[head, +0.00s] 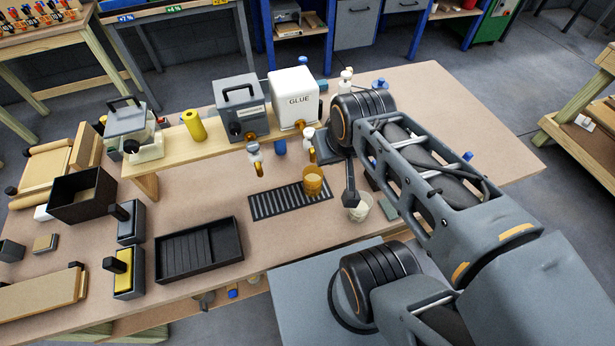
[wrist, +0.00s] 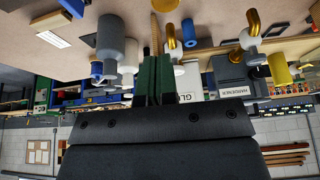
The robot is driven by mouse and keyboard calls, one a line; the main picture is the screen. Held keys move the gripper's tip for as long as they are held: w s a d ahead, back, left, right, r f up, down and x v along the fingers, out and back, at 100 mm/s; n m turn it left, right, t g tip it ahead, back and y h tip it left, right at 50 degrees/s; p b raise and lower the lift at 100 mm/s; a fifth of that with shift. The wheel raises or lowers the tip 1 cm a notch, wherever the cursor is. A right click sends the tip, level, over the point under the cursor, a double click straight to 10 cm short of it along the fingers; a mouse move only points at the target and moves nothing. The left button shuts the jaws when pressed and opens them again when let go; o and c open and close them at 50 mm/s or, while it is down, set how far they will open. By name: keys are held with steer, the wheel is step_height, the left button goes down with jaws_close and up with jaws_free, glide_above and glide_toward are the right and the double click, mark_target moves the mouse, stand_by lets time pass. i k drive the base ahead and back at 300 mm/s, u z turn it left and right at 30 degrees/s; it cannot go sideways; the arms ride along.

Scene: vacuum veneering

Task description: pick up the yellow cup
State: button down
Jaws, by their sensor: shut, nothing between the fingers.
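The yellow cup (head: 313,184) is amber and see-through. It stands upright on the right part of a slotted black drip tray (head: 270,207), below the dispenser marked GLUE. In the wrist view, which is upside down, an amber rounded shape that looks like the cup (wrist: 165,5) is cut off by the top edge. My gripper (wrist: 156,62) shows there with its dark green fingers together and nothing between them. In the head view my arm is to the right of the cup, and I cannot make out the fingertips.
The white GLUE dispenser (head: 294,97) and a grey dispenser (head: 240,107) stand on a raised wooden shelf behind the cup. A yellow cylinder (head: 194,125) stands on that shelf. A pale cup (head: 359,207) is right of the drip tray. A black compartment tray (head: 198,250) lies front left.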

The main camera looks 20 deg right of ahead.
mark_target(313, 176)
steer(key=u, duration=0.05)
steer(key=k, duration=0.5)
steer(key=u, duration=3.35)
steer(key=k, duration=0.95)
steer(key=z, duration=0.95)
steer(key=i, duration=0.45)
